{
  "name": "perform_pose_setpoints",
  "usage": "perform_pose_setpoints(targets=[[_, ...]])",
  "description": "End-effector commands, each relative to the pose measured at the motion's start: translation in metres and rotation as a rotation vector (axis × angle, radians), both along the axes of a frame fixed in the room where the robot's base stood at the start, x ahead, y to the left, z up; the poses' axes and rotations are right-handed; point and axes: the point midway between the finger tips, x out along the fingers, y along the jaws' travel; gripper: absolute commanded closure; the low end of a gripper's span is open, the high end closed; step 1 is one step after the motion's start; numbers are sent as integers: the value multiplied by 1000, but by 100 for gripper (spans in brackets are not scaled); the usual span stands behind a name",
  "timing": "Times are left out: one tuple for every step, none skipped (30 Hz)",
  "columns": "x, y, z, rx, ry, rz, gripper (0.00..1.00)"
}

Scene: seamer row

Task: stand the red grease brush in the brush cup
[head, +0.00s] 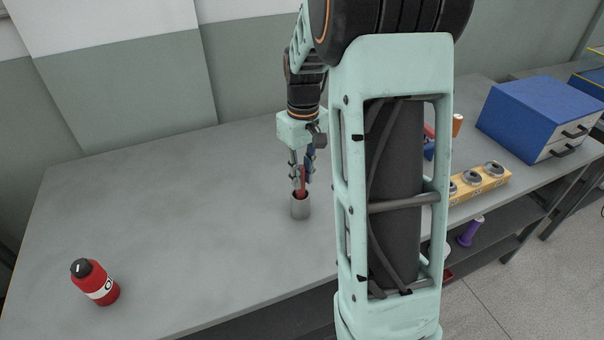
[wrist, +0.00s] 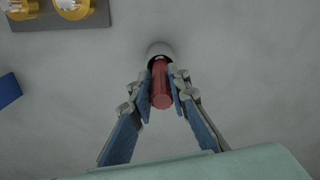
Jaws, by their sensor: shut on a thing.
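The red grease brush (head: 302,181) is upright between the fingers of my gripper (head: 301,176). Its lower end is at the mouth of the brush cup (head: 300,207), a grey metal cylinder standing on the bench, and seems to be inside it. In the wrist view the red brush (wrist: 160,84) is pinched between both fingertips of my gripper (wrist: 162,88). The pale rim of the cup (wrist: 159,49) shows just beyond the brush. The brush's lower end is hidden by the cup, so I cannot tell how deep it sits.
A red bottle (head: 96,282) with a black cap stands at the bench's front left. A blue drawer box (head: 538,114) and a yellow block with round metal parts (head: 482,184) are at the right. My arm hides the bench's middle right. The left bench is largely clear.

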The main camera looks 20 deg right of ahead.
Motion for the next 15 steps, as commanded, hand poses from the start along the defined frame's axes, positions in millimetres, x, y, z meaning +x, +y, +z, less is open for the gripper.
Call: perform_pose_setpoints(targets=[[0, 0, -2, 0, 0, 0, 100], [0, 0, -2, 0, 0, 0, 100], [0, 0, -2, 0, 0, 0, 100], [0, 0, -2, 0, 0, 0, 100], [0, 0, -2, 0, 0, 0, 100], [0, 0, -2, 0, 0, 0, 100], [0, 0, -2, 0, 0, 0, 100], [0, 0, -2, 0, 0, 0, 100], [0, 0, -2, 0, 0, 0, 100], [0, 0, -2, 0, 0, 0, 83], [0, 0, -2, 0, 0, 0, 80], [0, 0, -2, 0, 0, 0, 75], [0, 0, -2, 0, 0, 0, 72], [0, 0, -2, 0, 0, 0, 69], [0, 0, -2, 0, 0, 0, 64]])
